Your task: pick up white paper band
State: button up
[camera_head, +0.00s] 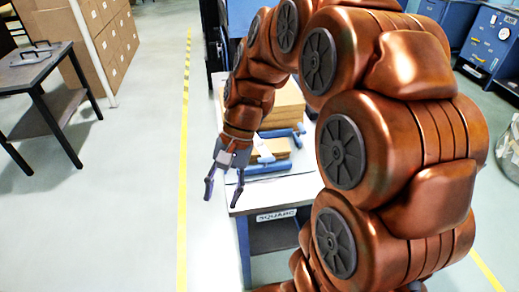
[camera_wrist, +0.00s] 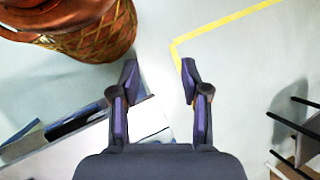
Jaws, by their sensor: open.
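My gripper (camera_head: 223,193) hangs open and empty, fingers down, just off the left edge of a white-topped table (camera_head: 276,193). It also shows open in the wrist view (camera_wrist: 160,69), with only pale floor between the fingertips. I cannot make out the white paper band for certain. A small white piece (camera_head: 264,151) shows on the table just right of my gripper, partly hidden, and I cannot tell whether it is the band. My arm covers much of the table.
Brown sheets or boards (camera_head: 287,106) and a blue frame (camera_head: 268,168) stand on the table. A dark side table (camera_head: 35,70) is at the left, near stacked cartons (camera_head: 100,40). A yellow floor line (camera_head: 184,150) crosses clear floor left of my gripper.

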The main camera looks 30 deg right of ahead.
jog(key=w+d+f+m+t+y+b, duration=0.25)
jog(key=w+d+m, duration=0.3)
jog(key=w, duration=0.35)
jog(key=m+t+y+b, duration=0.45)
jog(key=m+t, duration=0.25)
jog(key=m, duration=0.4)
send_near(263, 140)
jog(key=shift+w+a+f+n+g+h, duration=0.1)
jog(key=shift+a+f+n+g+h, duration=0.1)
jog(key=shift+a, duration=0.4)
jog(key=shift+w+a+f+n+g+h, duration=0.1)
jog(key=shift+a+f+h, duration=0.1)
jog(key=shift+a, duration=0.45)
jog(key=shift+w+r+x, duration=0.1)
jog(key=shift+w+x, duration=0.05)
jog(key=shift+x, duration=1.1)
jog(key=shift+w+r+x, duration=0.1)
jog(key=shift+w+x, duration=0.1)
jog(key=shift+x, duration=1.05)
jog(key=shift+w+r+x, duration=0.1)
jog(key=shift+w+x, duration=0.05)
jog(key=shift+x, duration=1.1)
jog(key=shift+d, duration=0.15)
grip_shut()
